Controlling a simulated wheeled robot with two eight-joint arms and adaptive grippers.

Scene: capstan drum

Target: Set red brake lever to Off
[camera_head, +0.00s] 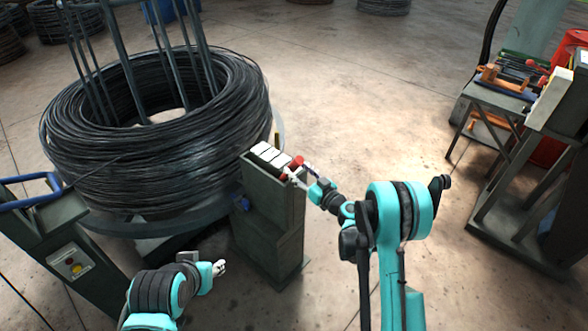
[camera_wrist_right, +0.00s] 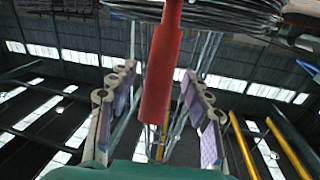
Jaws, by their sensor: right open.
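The red brake lever (camera_head: 296,162) stands at the right top edge of the grey-green control cabinet (camera_head: 270,215). In the right wrist view the red lever grip (camera_wrist_right: 163,75) runs up the middle, between the two spread fingers of my right gripper (camera_wrist_right: 158,85), with a gap on each side. In the head view my right gripper (camera_head: 298,176) is at the lever, open; its fingertips are small and partly overlap the lever. My left gripper (camera_head: 219,268) hangs lower left of the cabinet, apart from it; its jaws are too small to read. The lever's position marking cannot be read.
A large black wire coil (camera_head: 165,130) sits on a drum behind and left of the cabinet. A button panel (camera_head: 70,263) stands at lower left. A cart with tools (camera_head: 510,80) and a grey stand (camera_head: 535,180) are at right. Floor between is clear.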

